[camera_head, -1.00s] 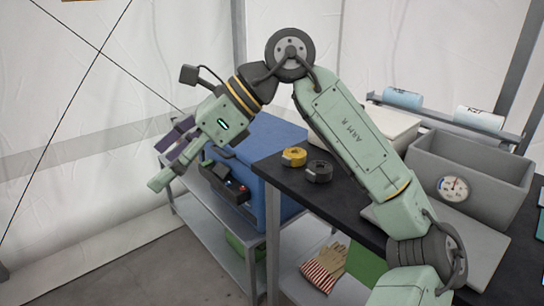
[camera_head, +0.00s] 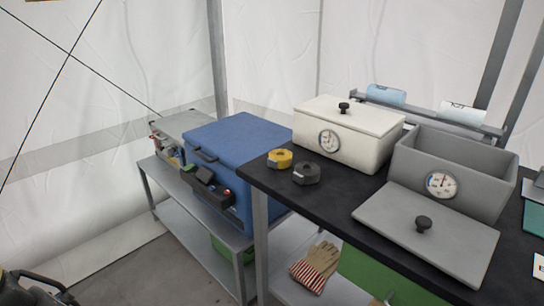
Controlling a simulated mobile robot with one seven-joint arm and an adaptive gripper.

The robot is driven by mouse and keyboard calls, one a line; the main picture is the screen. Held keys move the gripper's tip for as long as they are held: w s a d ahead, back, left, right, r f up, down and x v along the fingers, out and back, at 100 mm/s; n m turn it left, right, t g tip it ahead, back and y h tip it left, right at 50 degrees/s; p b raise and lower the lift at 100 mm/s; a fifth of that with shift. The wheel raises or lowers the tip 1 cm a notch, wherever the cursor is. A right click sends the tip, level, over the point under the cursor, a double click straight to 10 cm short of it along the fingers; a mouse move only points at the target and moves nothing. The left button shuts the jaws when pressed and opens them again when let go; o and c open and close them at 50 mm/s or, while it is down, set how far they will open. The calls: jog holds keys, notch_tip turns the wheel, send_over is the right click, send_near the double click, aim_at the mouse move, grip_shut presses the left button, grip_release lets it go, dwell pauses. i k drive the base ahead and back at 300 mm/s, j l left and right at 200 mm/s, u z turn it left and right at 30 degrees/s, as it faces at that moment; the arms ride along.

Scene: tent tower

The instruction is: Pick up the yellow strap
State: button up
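The yellow strap (camera_head: 280,159) is a small rolled coil near the left corner of the black tabletop (camera_head: 338,213). A dark grey coil (camera_head: 306,174) lies just in front of it, to its right. Nothing covers the yellow strap. My gripper is out of view. Only a dark piece that may be part of my arm shows at the bottom left corner, far from the strap.
A white lidded box (camera_head: 350,132) with a dial stands right of the strap. An open grey bin (camera_head: 455,165) and its loose lid (camera_head: 430,232) are farther right. A blue case (camera_head: 238,150) sits on a lower bench at left. Striped gloves (camera_head: 316,267) lie on the shelf below.

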aim_at(280, 158)
jog(key=i+j+z, duration=0.15)
jog(key=j, duration=0.35)
jog(key=i+j+z, duration=0.15)
jog(key=i+j, duration=0.15)
jog(key=j, duration=0.2)
jog(key=i+j+z, duration=0.1)
jog(key=j, duration=0.4)
jog(key=i+j+z, duration=0.15)
jog(key=j, duration=0.4)
jog(key=i+j+z, duration=0.15)
jog(key=j, duration=0.45)
jog(key=i+j+z, duration=0.15)
jog(key=j, duration=0.4)
jog(key=i+j+z, duration=0.15)
jog(key=j, duration=0.45)
